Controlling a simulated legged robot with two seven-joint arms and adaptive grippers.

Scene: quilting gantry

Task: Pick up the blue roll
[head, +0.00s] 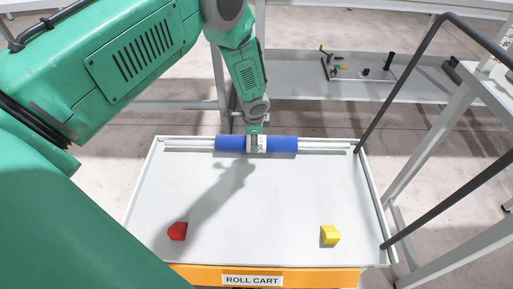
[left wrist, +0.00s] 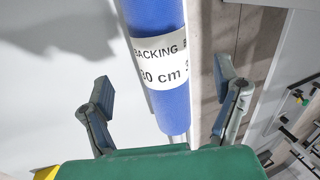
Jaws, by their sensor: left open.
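The blue roll (head: 228,143) lies crosswise along the far edge of the white cart tray, on a pale metal bar that sticks out at both ends. A white label (left wrist: 163,62) around its middle reads "BACKING" and "30 cm" in the left wrist view. My left gripper (head: 256,133) is over the middle of the roll in the head view, its fingers hard to make out there. In the left wrist view my left gripper (left wrist: 164,80) is open, one finger on each side of the blue roll (left wrist: 155,18), with visible gaps. My right gripper is not in view.
The cart tray (head: 260,205) has low rims and an orange front marked "ROLL CART". A red block (head: 178,231) and a yellow block (head: 330,235) sit near its front. A dark rail (head: 415,75) rises at right. A grey shelf (head: 300,88) with small tools stands behind.

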